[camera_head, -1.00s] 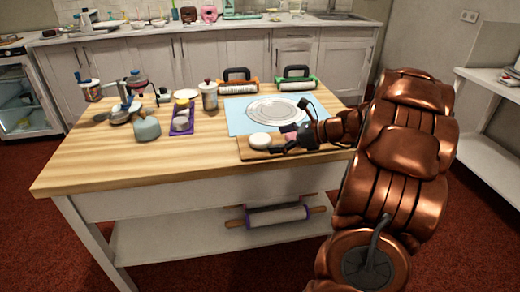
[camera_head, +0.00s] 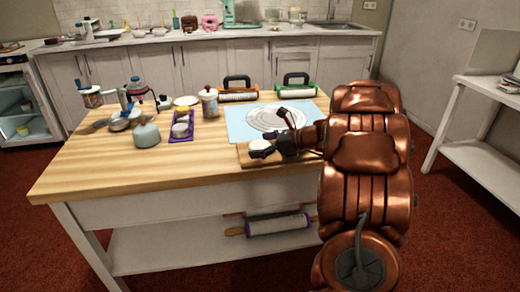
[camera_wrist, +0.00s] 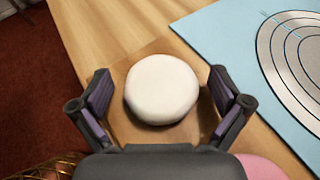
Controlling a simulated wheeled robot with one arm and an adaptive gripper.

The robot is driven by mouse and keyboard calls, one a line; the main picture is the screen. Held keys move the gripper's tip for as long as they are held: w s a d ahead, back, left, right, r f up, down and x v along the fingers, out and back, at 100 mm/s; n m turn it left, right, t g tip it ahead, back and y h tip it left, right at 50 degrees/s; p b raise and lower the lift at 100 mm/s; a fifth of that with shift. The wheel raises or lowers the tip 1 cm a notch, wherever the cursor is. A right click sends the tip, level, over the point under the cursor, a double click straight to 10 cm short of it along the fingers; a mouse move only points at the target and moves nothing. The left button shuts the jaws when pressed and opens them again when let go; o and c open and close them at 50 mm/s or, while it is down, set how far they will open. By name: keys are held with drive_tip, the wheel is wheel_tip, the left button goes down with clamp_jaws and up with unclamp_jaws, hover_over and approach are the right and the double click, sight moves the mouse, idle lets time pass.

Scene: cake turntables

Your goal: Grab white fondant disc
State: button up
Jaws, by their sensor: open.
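The white fondant disc (camera_wrist: 161,88) lies on a small brown wooden board (camera_wrist: 128,128) in the wrist view. In the head view the disc (camera_head: 261,148) is at the front right of the table, partly covered by my gripper (camera_head: 266,147). My gripper (camera_wrist: 161,100) is open in the wrist view. One finger is on each side of the disc's near part, with a visible gap on both sides. Whether the fingertips are level with the disc is hard to tell. A pink piece (camera_wrist: 262,168) shows at the lower right, partly hidden by my gripper.
A blue mat (camera_head: 238,128) with a grey round plate (camera_head: 270,115) lies behind the board. The table's front left is clear.

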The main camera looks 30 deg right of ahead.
drive_tip(key=c, duration=1.2)
